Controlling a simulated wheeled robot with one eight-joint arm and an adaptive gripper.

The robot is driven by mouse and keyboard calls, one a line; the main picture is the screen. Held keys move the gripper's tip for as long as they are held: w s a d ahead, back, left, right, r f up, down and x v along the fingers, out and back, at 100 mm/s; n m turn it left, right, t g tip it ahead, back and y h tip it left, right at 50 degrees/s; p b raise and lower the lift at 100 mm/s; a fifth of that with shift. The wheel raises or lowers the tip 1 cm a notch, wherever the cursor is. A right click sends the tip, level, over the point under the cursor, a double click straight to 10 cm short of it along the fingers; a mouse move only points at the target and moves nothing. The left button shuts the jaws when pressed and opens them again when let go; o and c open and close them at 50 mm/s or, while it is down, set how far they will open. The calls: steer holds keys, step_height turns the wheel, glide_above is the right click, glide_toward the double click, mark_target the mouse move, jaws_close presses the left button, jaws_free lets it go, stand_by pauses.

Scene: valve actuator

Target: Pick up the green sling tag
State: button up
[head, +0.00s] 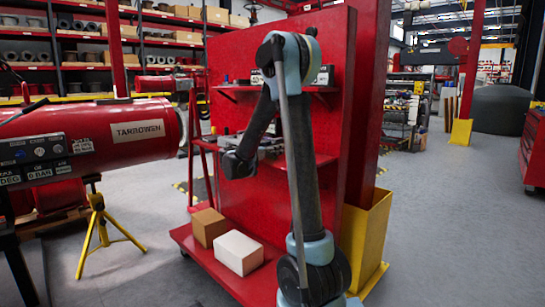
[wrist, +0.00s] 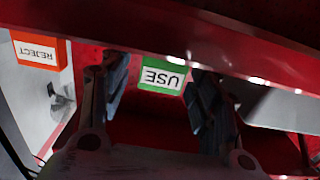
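The green sling tag (wrist: 163,76) has a white label reading USE, upside down in the wrist view. It shows between the two fingers of my gripper (wrist: 158,90), with a gap on each side. The fingers are apart and hold nothing. I cannot tell how far the tag is beyond the fingertips. In the head view, the end of my arm (head: 238,164) is in front of the red panel, near the lower shelf. I cannot make out the tag there.
An orange tag (wrist: 39,52) reading REJECT is at the left of the wrist view. A red shelf edge (wrist: 215,42) crosses above the fingers in that picture. The red panel cart (head: 335,80) carries a white box (head: 238,252) and a brown box (head: 208,227) on its base.

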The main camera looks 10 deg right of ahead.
steer(key=c, duration=1)
steer(key=shift+c, duration=0.2)
step_height(320, 180, up, 10)
steer(key=shift+r, duration=0.1)
